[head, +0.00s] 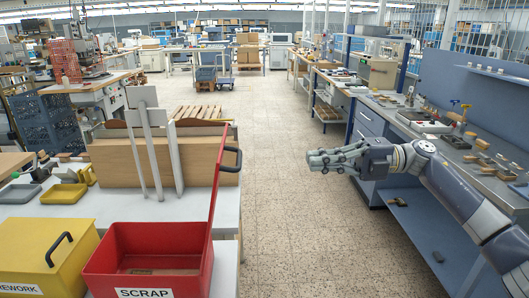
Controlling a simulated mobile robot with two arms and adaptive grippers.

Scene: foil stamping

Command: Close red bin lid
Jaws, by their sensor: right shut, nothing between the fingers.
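The red bin (150,244) labelled SCRAP stands on the light table at the lower left, cut off by the bottom edge. Its lid (218,172) is open, standing nearly upright on the bin's right side and seen almost edge-on. A black handle (238,161) sticks out from the lid's right face. My right gripper (313,160) comes in from the right and is shut and empty. It hangs over the aisle, to the right of the lid and clear of the handle. My left gripper is out of view.
A yellow bin (42,262) labelled REWORK, with its lid down, stands left of the red bin. Wooden boards (195,155) in a rack stand behind. A blue workbench (437,207) with tools lines the right side. The aisle floor (275,215) between is clear.

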